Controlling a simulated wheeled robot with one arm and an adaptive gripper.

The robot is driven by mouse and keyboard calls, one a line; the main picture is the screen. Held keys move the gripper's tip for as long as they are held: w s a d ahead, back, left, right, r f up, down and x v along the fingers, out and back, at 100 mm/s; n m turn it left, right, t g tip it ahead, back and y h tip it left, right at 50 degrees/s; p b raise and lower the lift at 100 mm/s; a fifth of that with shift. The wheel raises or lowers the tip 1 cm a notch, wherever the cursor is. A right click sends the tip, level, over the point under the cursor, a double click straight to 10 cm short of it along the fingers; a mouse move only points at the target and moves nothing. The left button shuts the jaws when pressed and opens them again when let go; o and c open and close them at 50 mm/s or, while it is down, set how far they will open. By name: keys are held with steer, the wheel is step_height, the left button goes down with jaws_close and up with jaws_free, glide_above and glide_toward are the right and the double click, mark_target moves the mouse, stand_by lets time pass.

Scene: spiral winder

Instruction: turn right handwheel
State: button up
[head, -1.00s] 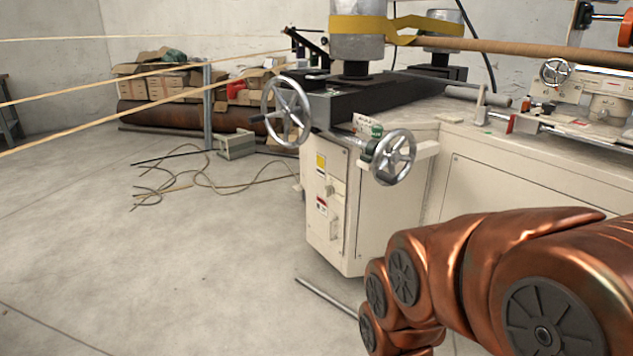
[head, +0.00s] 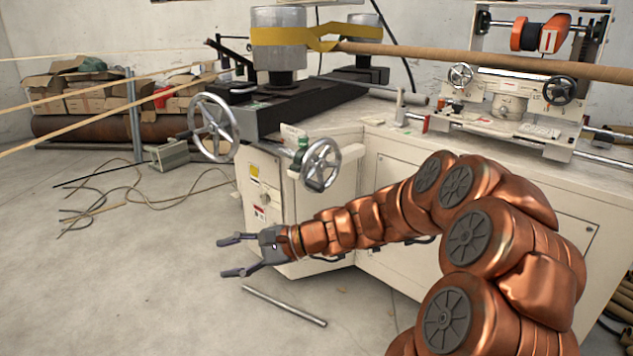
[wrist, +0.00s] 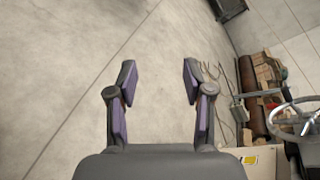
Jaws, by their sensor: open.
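The right handwheel (head: 321,165) is a silver spoked wheel on the near end of the cream machine. The left handwheel (head: 213,127), larger and also silver, stands to its left and has a side handle. My gripper (head: 224,257) is open and empty. In the head view it appears below and left of the right handwheel, apart from both wheels, with its fingers pointing left. In the wrist view the open fingers (wrist: 158,72) have only floor between them. Part of a handwheel (wrist: 298,118) shows at the right edge there; I cannot tell which one.
The cream cabinet (head: 385,168) stands behind my arm. A metal bar (head: 285,305) lies on the floor below my gripper. Loose cables (head: 105,195) and a grey box (head: 167,155) lie to the left. Cardboard boxes (head: 85,92) stand behind. Open floor lies left of my gripper.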

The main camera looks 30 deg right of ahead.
steer(key=w+d+r+m+t+h+p, duration=0.15)
steer(key=w+d+m+t, duration=0.4)
steer(key=d, duration=0.75)
steer(key=m+t+h, duration=0.4)
steer(key=m+h, duration=0.3)
steer(key=m, duration=0.2)
glide_toward(322, 189)
steer(key=x, duration=0.4)
steer(key=shift+w, duration=0.3)
steer(key=x, duration=0.6)
steer(key=shift+b, duration=0.35)
steer(key=shift+x, duration=0.75)
steer(key=shift+r, duration=0.1)
jaws_close()
